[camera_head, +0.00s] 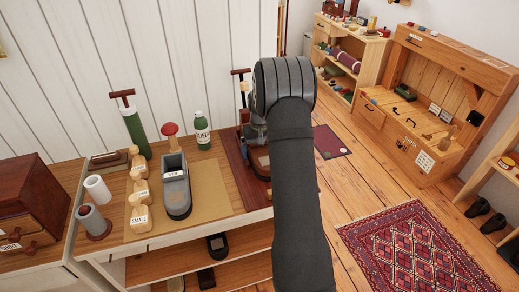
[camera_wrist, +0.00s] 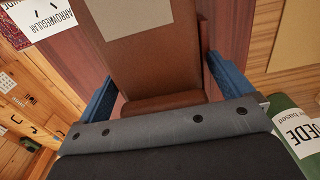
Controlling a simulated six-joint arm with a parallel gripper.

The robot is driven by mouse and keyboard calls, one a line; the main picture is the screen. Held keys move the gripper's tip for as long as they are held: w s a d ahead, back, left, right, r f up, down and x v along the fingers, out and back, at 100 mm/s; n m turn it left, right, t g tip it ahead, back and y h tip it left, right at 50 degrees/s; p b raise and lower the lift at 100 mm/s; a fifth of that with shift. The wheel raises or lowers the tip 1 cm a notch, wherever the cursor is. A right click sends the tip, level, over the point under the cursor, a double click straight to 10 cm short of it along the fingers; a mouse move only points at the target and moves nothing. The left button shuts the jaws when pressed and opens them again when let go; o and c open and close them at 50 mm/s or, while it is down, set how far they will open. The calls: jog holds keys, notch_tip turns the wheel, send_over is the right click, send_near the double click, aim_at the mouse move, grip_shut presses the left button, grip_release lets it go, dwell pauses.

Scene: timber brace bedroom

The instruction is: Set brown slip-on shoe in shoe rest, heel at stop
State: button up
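The brown slip-on shoe (camera_wrist: 160,75), with a beige patch inside, lies lengthwise between the two blue fingers of my gripper (camera_wrist: 160,90) in the wrist view. The fingers stand on either side of it, with a thin gap showing at the left; contact at the right is unclear. A dark red board (camera_wrist: 228,30), apparently the shoe rest, lies beneath it. In the head view this board (camera_head: 236,165) is on the bench, partly behind my arm, with part of the shoe (camera_head: 263,161) showing. The heel stop cannot be made out.
A grey shoe (camera_head: 177,190) stands on a tan mat (camera_head: 215,190) left of the board. A dark wooden box (camera_head: 28,205) is at far left.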

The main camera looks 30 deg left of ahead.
jog(key=shift+s+f, duration=0.1)
jog(key=shift+s, duration=0.05)
notch_tip(320, 180, up, 13)
dwell(0.5)
notch_tip(320, 180, down, 13)
jog(key=shift+f, duration=0.1)
jog(key=shift+r, duration=0.45)
dwell(0.6)
